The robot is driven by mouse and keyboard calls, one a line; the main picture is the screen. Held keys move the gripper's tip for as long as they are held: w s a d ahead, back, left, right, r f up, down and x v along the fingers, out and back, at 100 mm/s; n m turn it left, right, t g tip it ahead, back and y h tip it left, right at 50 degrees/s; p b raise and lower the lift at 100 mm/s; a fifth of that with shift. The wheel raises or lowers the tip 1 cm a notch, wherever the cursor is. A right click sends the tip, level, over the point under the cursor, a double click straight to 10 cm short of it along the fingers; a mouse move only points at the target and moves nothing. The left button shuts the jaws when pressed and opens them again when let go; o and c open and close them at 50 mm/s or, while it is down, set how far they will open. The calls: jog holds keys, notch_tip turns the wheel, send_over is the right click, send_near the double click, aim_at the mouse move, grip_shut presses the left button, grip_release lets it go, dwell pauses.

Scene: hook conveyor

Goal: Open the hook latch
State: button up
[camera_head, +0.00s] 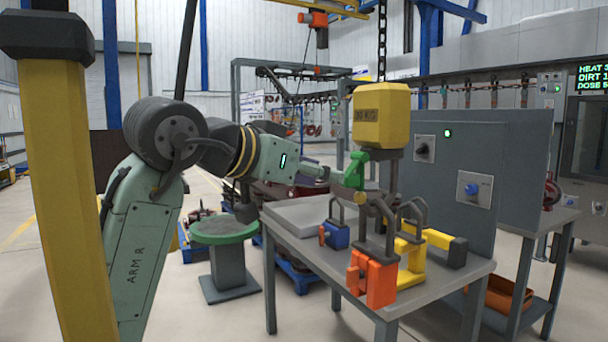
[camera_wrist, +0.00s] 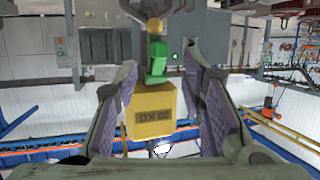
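The bright green latch lever (camera_head: 354,170) stands beside the hook's grey shank, below the yellow weight block (camera_head: 381,115) marked with a KG label. A small yellow knob (camera_head: 361,198) sits by its lower end. In the wrist view, the green lever (camera_wrist: 156,60) with its yellow knob (camera_wrist: 155,25) lies between my gripper's (camera_wrist: 160,68) two fingers. Gaps show on both sides, so the fingers are open. The yellow block (camera_wrist: 153,112) hangs beyond them. In the head view, my gripper (camera_head: 345,185) is at the lever; contact cannot be told.
A grey table (camera_head: 345,270) stands below with an orange-based hook (camera_head: 372,278), a blue-based shackle (camera_head: 337,235) and yellow pieces (camera_head: 412,262). A grey control cabinet (camera_head: 490,160) is close at right. A chain (camera_head: 382,45) hangs above the block. A yellow post stands at left.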

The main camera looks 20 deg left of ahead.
aim_at(345, 179)
jog(key=shift+x, duration=3.55)
jog(key=shift+c, duration=0.3)
jog(key=c, duration=0.8)
jog(key=shift+r, duration=0.1)
jog(key=shift+s+a+r+g+y+p, duration=0.25)
jog(key=shift+r+g+y+p, duration=0.35)
jog(key=shift+p, duration=1.65)
jog(key=shift+s+a+r+g+p, duration=0.15)
jog(key=shift+r+g+p, duration=0.15)
jog(key=shift+p, duration=0.5)
jog(key=shift+f, duration=0.1)
jog(key=shift+p, duration=0.35)
